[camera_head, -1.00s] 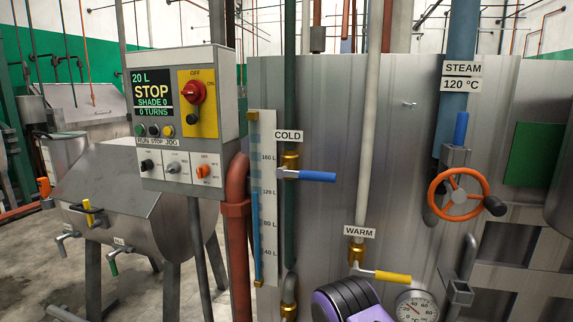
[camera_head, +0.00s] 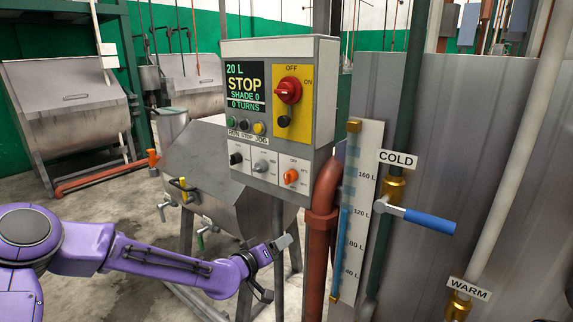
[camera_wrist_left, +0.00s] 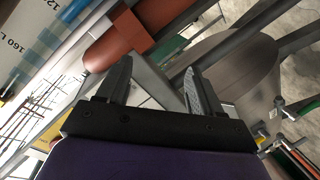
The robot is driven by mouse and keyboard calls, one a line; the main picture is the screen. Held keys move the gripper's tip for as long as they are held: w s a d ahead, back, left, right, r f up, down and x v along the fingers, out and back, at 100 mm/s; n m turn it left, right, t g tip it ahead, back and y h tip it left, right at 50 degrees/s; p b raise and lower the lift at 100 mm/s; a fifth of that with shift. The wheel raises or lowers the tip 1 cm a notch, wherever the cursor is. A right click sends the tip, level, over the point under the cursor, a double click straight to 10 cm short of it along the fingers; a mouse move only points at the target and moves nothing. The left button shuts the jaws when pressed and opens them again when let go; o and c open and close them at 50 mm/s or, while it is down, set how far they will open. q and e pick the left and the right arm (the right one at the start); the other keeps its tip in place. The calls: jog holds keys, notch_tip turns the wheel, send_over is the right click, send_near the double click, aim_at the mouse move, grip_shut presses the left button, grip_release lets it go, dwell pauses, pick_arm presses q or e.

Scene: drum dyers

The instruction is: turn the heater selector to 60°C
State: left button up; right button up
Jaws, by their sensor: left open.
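The heater selector is an orange knob (camera_head: 290,176) at the lower right of the grey control box (camera_head: 325,95). Its dial carries an OFF mark and small marks at the right, too small to read surely. I cannot tell exactly where the knob points. My left gripper (camera_head: 274,264) is below the box, in front of its stand post, apart from the knob. Its two fingers are spread and empty in the left wrist view (camera_wrist_left: 160,80). The selector does not show in that view. My right gripper is not in view.
A red pipe (camera_head: 324,192) and a level scale (camera_head: 357,210) stand right of the box. The blue COLD valve handle (camera_head: 430,221) sticks out further right. A steel drum (camera_head: 212,165) with taps stands behind. A red main switch (camera_head: 288,91) sits above the selectors.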

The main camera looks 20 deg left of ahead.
aim_at(286, 180)
pick_arm(q)
jog(key=w+a+r+t+p, duration=0.1)
jog(key=w+a+r, duration=0.1)
jog(key=r, duration=0.5)
jog(key=w+a+r+t, duration=0.2)
jog(key=r, duration=0.4)
jog(key=shift+m, duration=0.3)
jog(key=p+x, duration=0.2)
jog(key=x, duration=0.8)
jog(key=shift+p, duration=0.4)
jog(key=shift+d, duration=0.1)
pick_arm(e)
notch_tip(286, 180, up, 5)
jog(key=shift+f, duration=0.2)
pick_arm(q)
jog(key=shift+c, duration=0.7)
jog(key=c, duration=0.9)
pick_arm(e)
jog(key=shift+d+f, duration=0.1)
